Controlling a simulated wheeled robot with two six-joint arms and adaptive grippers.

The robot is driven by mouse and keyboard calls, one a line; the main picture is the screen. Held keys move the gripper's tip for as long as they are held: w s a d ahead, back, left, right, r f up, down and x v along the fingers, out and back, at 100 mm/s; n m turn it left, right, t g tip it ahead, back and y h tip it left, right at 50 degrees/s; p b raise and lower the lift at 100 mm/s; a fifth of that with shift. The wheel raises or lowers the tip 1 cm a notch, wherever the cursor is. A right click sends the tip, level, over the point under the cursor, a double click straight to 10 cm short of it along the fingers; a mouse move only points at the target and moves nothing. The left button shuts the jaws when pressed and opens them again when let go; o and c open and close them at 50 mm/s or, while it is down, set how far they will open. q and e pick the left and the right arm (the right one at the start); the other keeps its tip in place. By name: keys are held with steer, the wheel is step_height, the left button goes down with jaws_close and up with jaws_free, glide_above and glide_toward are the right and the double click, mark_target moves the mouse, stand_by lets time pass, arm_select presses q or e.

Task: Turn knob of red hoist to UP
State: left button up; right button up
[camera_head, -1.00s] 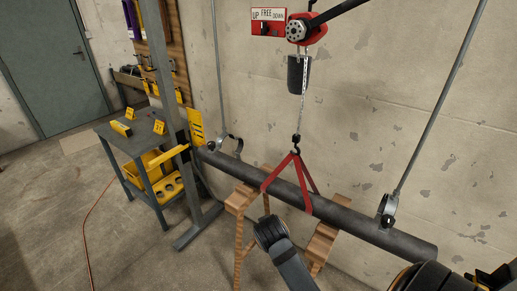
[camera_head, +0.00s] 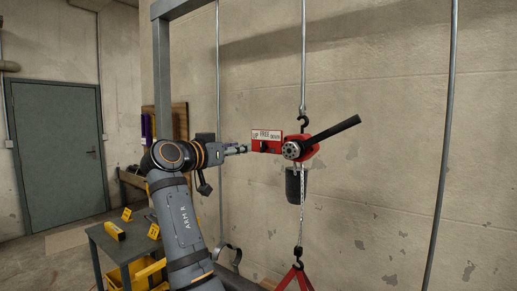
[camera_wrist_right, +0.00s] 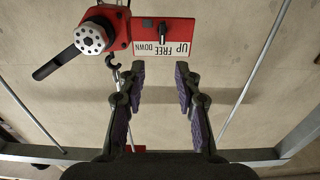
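The red hoist (camera_head: 307,150) hangs from a hook by the wall, with a black lever and a grey round wheel. Its red panel bears a white label (camera_head: 267,134) reading UP, FREE and DOWN. The small black knob (camera_wrist_right: 164,31) is beside the label in the right wrist view, where the panel appears upside down. My right gripper (camera_head: 242,149) is at the panel's left side in the head view. In the wrist view its two fingers (camera_wrist_right: 159,75) are apart with nothing between them, and the knob is beyond their tips. My left gripper is not in view.
A chain bag (camera_head: 297,185) and red sling (camera_head: 296,277) hang below the hoist. Thin vertical rods (camera_head: 443,150) stand on both sides. A grey table (camera_head: 103,240) with yellow items is at lower left.

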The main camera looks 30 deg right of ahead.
mark_target(261, 144)
steer(key=p+x, duration=0.5)
steer(key=x, duration=0.5)
steer(key=shift+w+d, duration=0.15)
steer(key=shift+w, duration=0.05)
steer(key=shift+w+d+f, duration=0.1)
steer(key=shift+w+d, duration=0.05)
jaws_close()
